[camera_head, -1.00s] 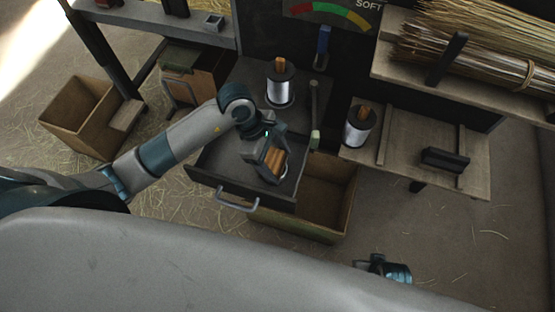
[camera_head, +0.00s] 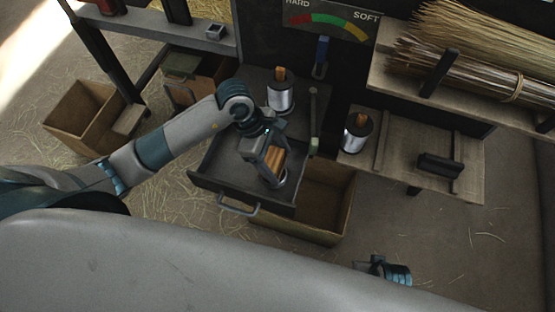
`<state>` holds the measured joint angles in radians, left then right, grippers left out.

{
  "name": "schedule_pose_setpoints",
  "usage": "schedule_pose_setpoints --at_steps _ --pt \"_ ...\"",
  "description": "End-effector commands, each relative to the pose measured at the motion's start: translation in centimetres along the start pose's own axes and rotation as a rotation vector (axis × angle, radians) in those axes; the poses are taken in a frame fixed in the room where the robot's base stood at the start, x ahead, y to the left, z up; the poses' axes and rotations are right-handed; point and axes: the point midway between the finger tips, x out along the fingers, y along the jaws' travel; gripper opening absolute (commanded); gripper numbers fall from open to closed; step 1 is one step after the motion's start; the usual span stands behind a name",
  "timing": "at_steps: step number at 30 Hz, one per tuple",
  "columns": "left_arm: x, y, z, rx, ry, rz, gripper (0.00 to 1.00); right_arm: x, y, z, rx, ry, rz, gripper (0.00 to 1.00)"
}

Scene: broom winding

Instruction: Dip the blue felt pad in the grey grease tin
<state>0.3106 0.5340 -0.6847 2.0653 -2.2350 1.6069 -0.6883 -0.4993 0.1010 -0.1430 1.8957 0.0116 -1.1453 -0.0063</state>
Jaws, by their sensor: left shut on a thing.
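My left gripper (camera_head: 268,164) is over the open dark drawer (camera_head: 222,168), shut on a brown, wooden-looking thing (camera_head: 276,159). A grey round edge shows just below it; I cannot tell whether this is part of the held thing or separate. A blue thing (camera_head: 322,52), possibly the felt pad, hangs upright against the dark back panel, apart from the gripper. A small grey open box (camera_head: 215,32), possibly the grease tin, stands on the upper left shelf. My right gripper (camera_head: 372,267) shows small at the bottom; its jaws are unclear.
A wire spool (camera_head: 280,98) stands behind the drawer and another spool (camera_head: 355,135) on the right wooden shelf (camera_head: 400,150). An open crate (camera_head: 325,205) stands below the drawer. Broom straw (camera_head: 480,50) lies on the upper right rack. A wooden box (camera_head: 85,120) stands left.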

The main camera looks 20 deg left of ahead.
Motion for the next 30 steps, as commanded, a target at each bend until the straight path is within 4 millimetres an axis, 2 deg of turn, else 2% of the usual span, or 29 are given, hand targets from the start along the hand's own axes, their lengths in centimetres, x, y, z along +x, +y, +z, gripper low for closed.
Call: schedule_pose_setpoints --at_steps 3,11,30 --pt "-1.0 0.1 0.4 0.001 0.0 0.002 0.52 -0.7 0.0 -0.2 0.0 0.0 0.0 0.0" --pt "-2.3 0.0 1.0 0.001 0.0 0.0 0.52 -1.5 0.0 -0.4 0.0 0.0 0.0 0.0" --pt "-2.4 0.0 1.0 0.0 -0.001 0.001 0.52 -1.5 0.0 -0.4 0.0 0.0 0.0 0.0"
